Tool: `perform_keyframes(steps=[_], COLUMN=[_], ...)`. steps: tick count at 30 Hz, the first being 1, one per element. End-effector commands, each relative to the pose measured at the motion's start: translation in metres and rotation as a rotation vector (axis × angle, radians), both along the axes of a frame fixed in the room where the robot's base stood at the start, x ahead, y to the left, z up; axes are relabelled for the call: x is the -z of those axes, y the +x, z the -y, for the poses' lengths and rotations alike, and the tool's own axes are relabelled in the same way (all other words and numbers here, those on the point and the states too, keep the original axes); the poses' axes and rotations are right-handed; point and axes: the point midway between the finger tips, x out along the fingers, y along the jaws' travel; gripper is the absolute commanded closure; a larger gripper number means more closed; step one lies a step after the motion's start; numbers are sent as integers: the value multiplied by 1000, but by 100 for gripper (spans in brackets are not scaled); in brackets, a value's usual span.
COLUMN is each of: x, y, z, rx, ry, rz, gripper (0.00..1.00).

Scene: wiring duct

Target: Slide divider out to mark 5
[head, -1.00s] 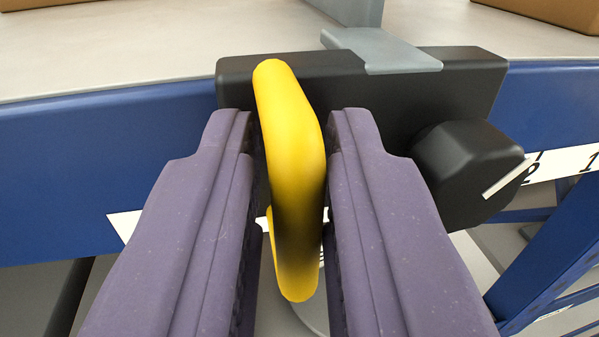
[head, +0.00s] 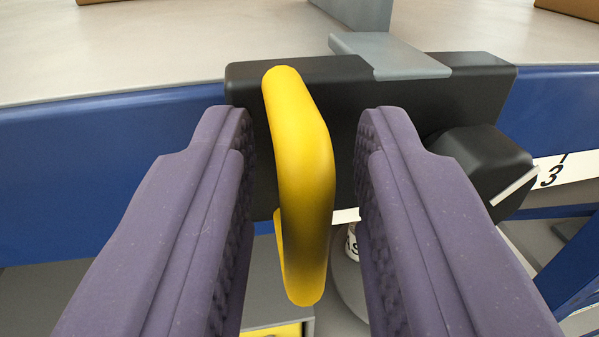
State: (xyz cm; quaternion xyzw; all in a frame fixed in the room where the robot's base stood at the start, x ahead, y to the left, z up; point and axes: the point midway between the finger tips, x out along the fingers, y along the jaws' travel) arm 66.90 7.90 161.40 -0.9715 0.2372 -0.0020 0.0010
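The yellow handle (head: 302,180) stands out from the black slide block (head: 345,105) on the front of the shelf. My gripper (head: 306,140) is open around the handle, one purple finger on each side with a gap to it. A grey bracket (head: 390,55) hooks over the block's top, and the grey divider (head: 355,12) shows behind it, cut off by the top edge. A black knob (head: 480,165) with a white pointer line sits on the block's right. The pointer is beside the "3" on the white scale strip (head: 575,168). Mark 5 is not visible.
The blue shelf edge (head: 110,165) runs across the view, with its left part free of objects. Brown boxes (head: 570,10) stand on the grey shelf top. A blue frame (head: 575,265) is at lower right. Something yellow (head: 275,330) lies below.

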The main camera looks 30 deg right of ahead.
Motion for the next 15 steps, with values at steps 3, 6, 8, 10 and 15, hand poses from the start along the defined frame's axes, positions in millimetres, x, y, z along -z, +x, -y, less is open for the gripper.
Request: perform_keyframes(steps=[3, 6, 8, 10, 15], x=[1, 1, 2, 2, 3], y=[0, 0, -3, -9, -37], z=[0, -1, -2, -6, -21], rx=[-1, -2, -2, -3, -5], ry=[0, -1, -1, 0, 0], rz=[-2, -3, -3, -1, -2], gripper=[68, 68, 68, 68, 68])
